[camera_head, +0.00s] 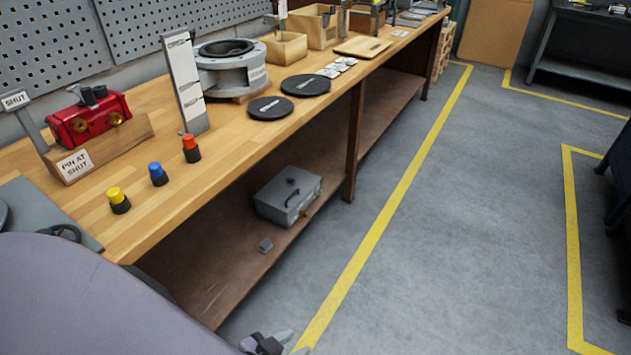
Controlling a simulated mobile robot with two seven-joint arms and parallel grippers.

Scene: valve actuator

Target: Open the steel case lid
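The grey steel case (288,196) sits on the lower shelf under the workbench, near a bench leg. My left gripper (268,344) shows only in part at the bottom edge, well below and apart from the case. I cannot tell whether its fingers are open or shut. My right gripper is not in view.
The bench top (225,150) overhangs the shelf, and a bench leg (353,145) stands right of the case. Grey floor (440,250) beside the bench is clear.

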